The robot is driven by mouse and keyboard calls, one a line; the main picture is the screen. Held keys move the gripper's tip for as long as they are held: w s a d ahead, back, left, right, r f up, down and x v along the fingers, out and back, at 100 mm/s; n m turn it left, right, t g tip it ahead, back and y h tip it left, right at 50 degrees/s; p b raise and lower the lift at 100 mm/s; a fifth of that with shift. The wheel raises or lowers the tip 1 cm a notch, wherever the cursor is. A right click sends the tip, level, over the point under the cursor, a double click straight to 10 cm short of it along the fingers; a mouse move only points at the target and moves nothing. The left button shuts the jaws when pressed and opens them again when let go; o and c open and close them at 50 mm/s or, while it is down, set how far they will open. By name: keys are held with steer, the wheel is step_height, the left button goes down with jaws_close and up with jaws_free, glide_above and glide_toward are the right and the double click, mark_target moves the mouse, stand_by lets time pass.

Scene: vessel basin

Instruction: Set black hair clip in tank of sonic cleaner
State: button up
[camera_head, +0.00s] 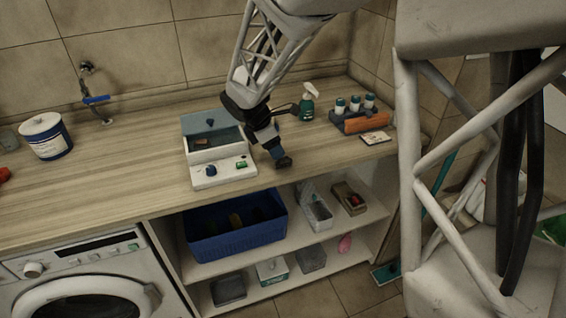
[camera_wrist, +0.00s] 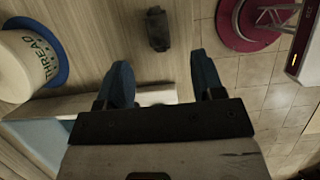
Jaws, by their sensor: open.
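The black hair clip (camera_wrist: 158,30) lies on the wooden counter, ahead of my open fingers in the wrist view and roughly in line with the gap between them. In the head view a small dark shape that looks like the clip (camera_head: 284,162) is at the counter's front edge, just past my fingertips. My gripper (camera_head: 274,148) is open and empty, pointing down; its blue fingers also show in the wrist view (camera_wrist: 163,78). The sonic cleaner (camera_head: 224,173) stands just left of my gripper, its blue lid raised and its tank (camera_head: 214,146) open.
A green-and-white spray bottle (camera_head: 307,106) and a rack (camera_head: 360,120) of small bottles stand to the right. A white-and-blue tub (camera_head: 46,137) is far left. Below are a blue basket (camera_head: 236,245) and a washing machine (camera_head: 85,275).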

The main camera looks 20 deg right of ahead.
mark_target(282, 160)
steer(key=shift+x, duration=0.9)
steer(key=shift+x, duration=2.6)
steer(key=shift+w+d, duration=0.1)
steer(key=c, duration=1.1)
steer(key=shift+o, duration=0.2)
steer(key=shift+r, duration=0.2)
